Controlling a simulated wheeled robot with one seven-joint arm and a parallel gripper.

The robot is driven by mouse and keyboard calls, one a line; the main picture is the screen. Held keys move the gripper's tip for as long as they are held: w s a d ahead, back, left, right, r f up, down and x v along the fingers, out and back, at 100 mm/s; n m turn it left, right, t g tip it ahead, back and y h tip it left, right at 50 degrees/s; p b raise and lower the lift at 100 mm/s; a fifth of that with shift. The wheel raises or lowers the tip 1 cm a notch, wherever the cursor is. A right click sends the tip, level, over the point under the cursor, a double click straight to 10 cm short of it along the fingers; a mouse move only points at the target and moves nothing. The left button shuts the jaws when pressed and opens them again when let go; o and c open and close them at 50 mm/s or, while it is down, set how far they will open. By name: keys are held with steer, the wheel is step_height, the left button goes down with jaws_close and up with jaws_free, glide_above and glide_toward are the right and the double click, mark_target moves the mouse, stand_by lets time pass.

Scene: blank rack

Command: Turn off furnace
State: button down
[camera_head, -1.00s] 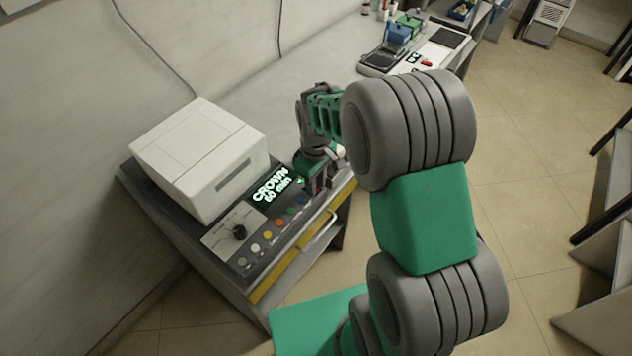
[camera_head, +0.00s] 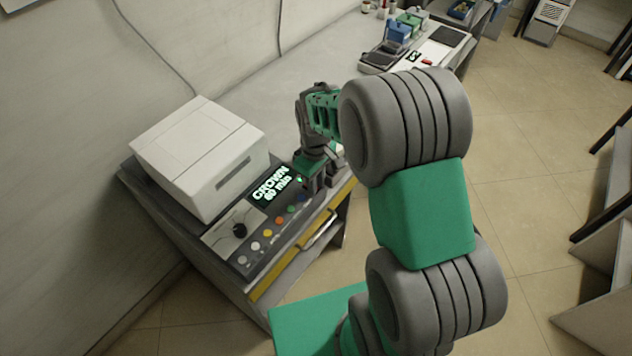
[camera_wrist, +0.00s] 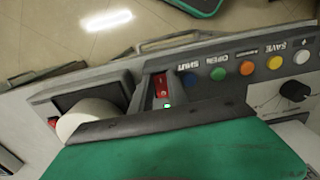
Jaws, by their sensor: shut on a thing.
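The furnace (camera_head: 205,155) is a white box on a dark grey base at the left in the head view. Its front panel has a lit screen (camera_head: 271,187) reading "CROWN 60 min", a black knob (camera_head: 239,231) and a row of coloured buttons. My gripper (camera_head: 317,187) is at the panel's right end, beyond the blue button. In the wrist view a red switch (camera_wrist: 162,86) shows between the grey fingers of my gripper (camera_wrist: 160,92), and they are shut on it. In the head view my gripper hides the switch. The switch's exact position is hard to tell.
A white round object (camera_wrist: 88,119) is beside my gripper in the wrist view. A bench with a scale and small boxes (camera_head: 397,32) is at the back. Open floor lies to the right.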

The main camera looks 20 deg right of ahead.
steer(key=shift+w+a+r+g+h+p, duration=0.15)
steer(key=shift+g+h+p, duration=0.25)
steer(key=shift+g, duration=0.2)
steer(key=shift+w+g+h+p, duration=0.2)
steer(key=shift+g+h+p, duration=0.15)
steer(key=shift+g+h, duration=0.2)
steer(key=c, duration=1.6)
jaws_free()
steer(key=shift+o, duration=0.2)
steer(key=shift+a, duration=0.1)
steer(key=b+v, duration=0.1)
steer(key=v, duration=0.6)
steer(key=shift+r, duration=0.4)
